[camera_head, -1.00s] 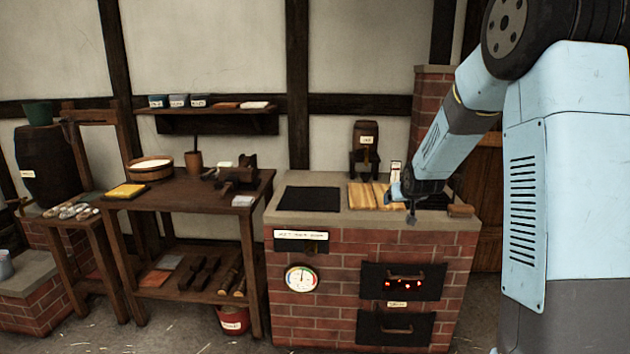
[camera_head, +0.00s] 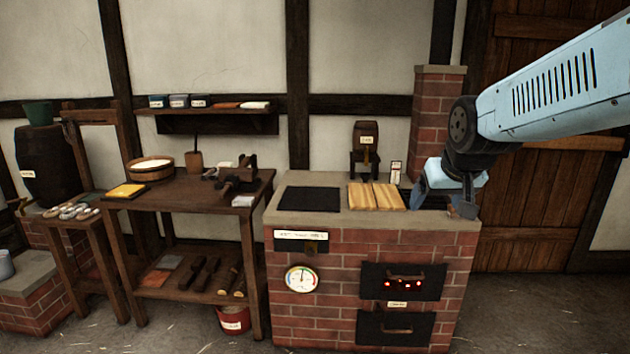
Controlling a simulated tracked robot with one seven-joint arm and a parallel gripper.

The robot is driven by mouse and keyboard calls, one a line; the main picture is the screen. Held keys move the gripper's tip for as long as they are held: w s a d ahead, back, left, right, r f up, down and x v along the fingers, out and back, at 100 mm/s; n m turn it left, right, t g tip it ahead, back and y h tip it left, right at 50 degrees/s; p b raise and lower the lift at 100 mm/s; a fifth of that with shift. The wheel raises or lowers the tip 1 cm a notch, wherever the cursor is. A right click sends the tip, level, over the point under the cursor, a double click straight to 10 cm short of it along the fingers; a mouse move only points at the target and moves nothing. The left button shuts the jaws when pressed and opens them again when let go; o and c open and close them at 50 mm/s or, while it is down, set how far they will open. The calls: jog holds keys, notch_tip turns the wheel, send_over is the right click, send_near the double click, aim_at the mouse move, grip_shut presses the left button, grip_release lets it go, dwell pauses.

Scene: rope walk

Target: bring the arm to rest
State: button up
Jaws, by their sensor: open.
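My gripper (camera_head: 464,208) hangs at the front right corner of the brick stove top (camera_head: 335,213), at the end of my light blue arm (camera_head: 555,85), which comes in from the upper right. Its fingers are dark, small and partly hidden by the wrist. It is open, and I see nothing held in it. I cannot tell whether it touches the stove top. The wooden boards (camera_head: 376,197) lie on the stove top to the left of the gripper.
A black plate (camera_head: 310,199) lies on the stove's left side. A small barrel (camera_head: 366,140) and a white labelled card (camera_head: 396,172) stand behind the boards. A brick chimney (camera_head: 438,110) rises close behind my wrist. A workbench (camera_head: 215,196) stands left; a wooden door (camera_head: 530,200) is right.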

jog(key=s+g, duration=0.1)
jog(key=s, duration=1.4)
jog(key=shift+a+f+g, duration=0.3)
jog(key=shift+a, duration=0.05)
